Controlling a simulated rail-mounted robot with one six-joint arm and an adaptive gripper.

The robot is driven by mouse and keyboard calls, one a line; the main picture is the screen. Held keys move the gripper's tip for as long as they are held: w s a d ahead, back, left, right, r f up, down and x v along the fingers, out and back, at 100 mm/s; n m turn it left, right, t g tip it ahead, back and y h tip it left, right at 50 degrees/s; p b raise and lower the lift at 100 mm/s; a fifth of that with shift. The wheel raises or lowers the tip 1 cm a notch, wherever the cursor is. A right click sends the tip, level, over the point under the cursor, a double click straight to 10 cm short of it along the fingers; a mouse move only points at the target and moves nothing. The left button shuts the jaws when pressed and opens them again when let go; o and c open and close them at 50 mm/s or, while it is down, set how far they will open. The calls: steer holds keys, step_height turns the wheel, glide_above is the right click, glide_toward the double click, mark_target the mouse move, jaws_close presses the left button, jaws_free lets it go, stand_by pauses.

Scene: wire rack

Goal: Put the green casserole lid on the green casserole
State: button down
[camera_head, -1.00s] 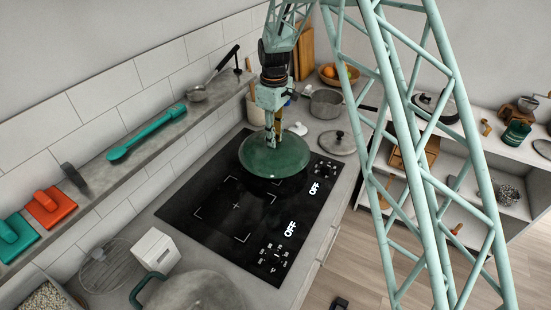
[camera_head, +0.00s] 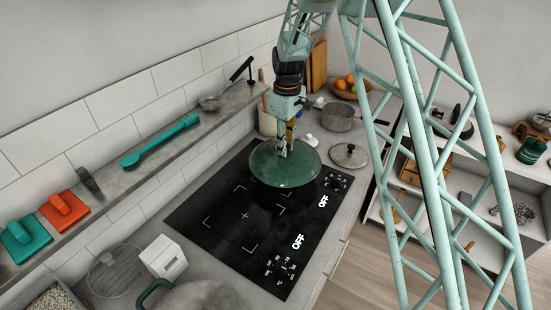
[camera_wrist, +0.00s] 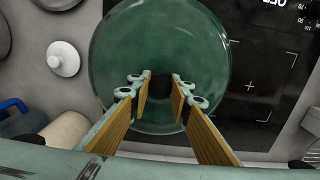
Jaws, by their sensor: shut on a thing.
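The green casserole lid (camera_head: 270,172) is a round, glossy disc over the far end of the black cooktop in the head view. It also fills the upper middle of the wrist view (camera_wrist: 125,50). My gripper (camera_head: 283,152) is above its centre, shut on the lid's dark knob (camera_wrist: 160,87) between both fingers. Whether the lid touches the cooktop is unclear. At the bottom edge of the head view, a large pot with a teal-green handle (camera_head: 150,291) appears to be the green casserole. Its grey top shows, and the rest is cut off.
The cooktop (camera_head: 225,232) is clear towards the casserole. A grey pan (camera_head: 338,117) and another lid (camera_head: 349,155) lie beyond. A wall shelf (camera_head: 150,166) runs along the left.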

steer(key=s+d+r, duration=0.2)
steer(key=s+r, duration=0.1)
steer(key=s, duration=0.4)
steer(key=s+d+r+b, duration=0.1)
steer(key=s+d+r, duration=0.1)
steer(key=s, duration=0.6)
steer(key=shift+d+r, duration=0.15)
steer(key=shift+r, duration=0.6)
